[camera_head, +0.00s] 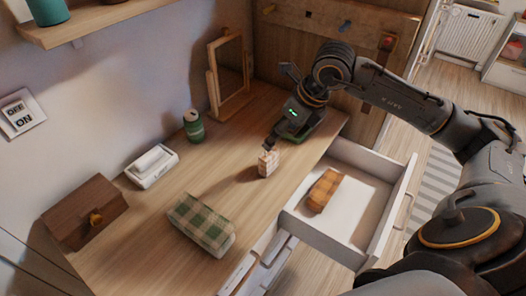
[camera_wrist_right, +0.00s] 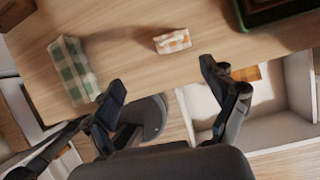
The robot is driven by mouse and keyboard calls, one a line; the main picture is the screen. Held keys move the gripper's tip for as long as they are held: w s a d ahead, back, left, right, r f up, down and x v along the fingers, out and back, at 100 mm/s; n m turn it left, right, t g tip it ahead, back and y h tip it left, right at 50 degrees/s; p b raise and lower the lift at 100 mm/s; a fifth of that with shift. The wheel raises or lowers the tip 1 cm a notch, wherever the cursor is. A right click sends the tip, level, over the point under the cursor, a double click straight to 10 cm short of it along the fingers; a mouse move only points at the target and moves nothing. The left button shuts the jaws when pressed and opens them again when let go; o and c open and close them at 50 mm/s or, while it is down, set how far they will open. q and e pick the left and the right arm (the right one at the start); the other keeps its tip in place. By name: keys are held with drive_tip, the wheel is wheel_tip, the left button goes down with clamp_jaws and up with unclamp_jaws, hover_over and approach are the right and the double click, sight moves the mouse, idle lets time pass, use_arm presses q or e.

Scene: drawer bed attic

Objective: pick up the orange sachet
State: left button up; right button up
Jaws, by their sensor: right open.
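An orange checked sachet (camera_head: 324,190) lies in the open white drawer (camera_head: 345,222), near its left side. In the right wrist view the orange sachet (camera_wrist_right: 247,73) shows only partly, behind one finger. My right gripper (camera_wrist_right: 165,85) is open with nothing between its fingers. It is in the air above the desk edge and drawer area, apart from the sachet. A small pale orange checked block (camera_head: 268,163) stands on the desk near the front edge; it also shows in the right wrist view (camera_wrist_right: 172,41). My left gripper is not in view.
The wooden desk (camera_head: 165,235) holds a green checked pouch (camera_head: 202,224), a green can (camera_head: 193,126), a white dish (camera_head: 152,166), a brown box (camera_head: 85,212) and a framed mirror (camera_head: 229,75). The drawer's right part is clear; its walls stand around the sachet.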

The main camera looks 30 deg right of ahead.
sight(270, 153)
drive_tip(key=shift+h, duration=0.4)
drive_tip(key=x, duration=0.2)
drive_tip(key=d+p+x, duration=0.1)
drive_tip(key=x, duration=0.4)
drive_tip(key=shift+w+d+f+p, duration=0.1)
drive_tip(key=shift+d+f+p, duration=0.05)
drive_tip(key=shift+f+p, duration=0.2)
drive_tip(key=shift+w+f, duration=0.2)
drive_tip(key=shift+f, duration=0.2)
drive_tip(key=p+x, duration=0.2)
drive_tip(key=x, duration=0.1)
drive_tip(key=shift+w+f, duration=0.45)
drive_tip(key=shift+f, duration=0.3)
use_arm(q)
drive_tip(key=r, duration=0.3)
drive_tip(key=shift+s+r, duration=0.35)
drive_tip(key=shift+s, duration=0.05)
use_arm(e)
drive_tip(key=c, duration=1.2)
